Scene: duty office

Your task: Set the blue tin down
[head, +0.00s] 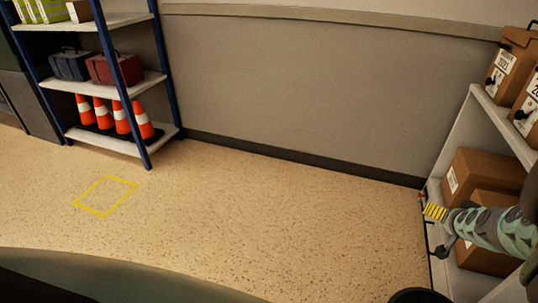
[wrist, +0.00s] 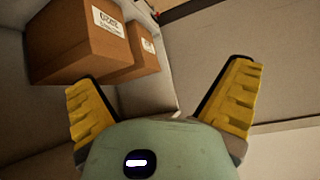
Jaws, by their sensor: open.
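I see no blue tin in either view. My gripper (head: 435,212) is at the right of the head view, in front of the right-hand shelf. In the wrist view its two yellow fingers (wrist: 160,82) are wide apart with nothing between them. Brown cartons with white labels (wrist: 82,42) lie beyond the left finger in the wrist view. My forearm hides part of the shelf in the head view.
The right-hand shelf (head: 455,140) holds brown boxes (head: 490,170). At the left, a blue-framed rack (head: 110,20) holds a dark blue case (head: 70,64), a red case (head: 115,68) and several cones (head: 121,118). A yellow floor outline (head: 106,195) is empty. The middle floor is clear.

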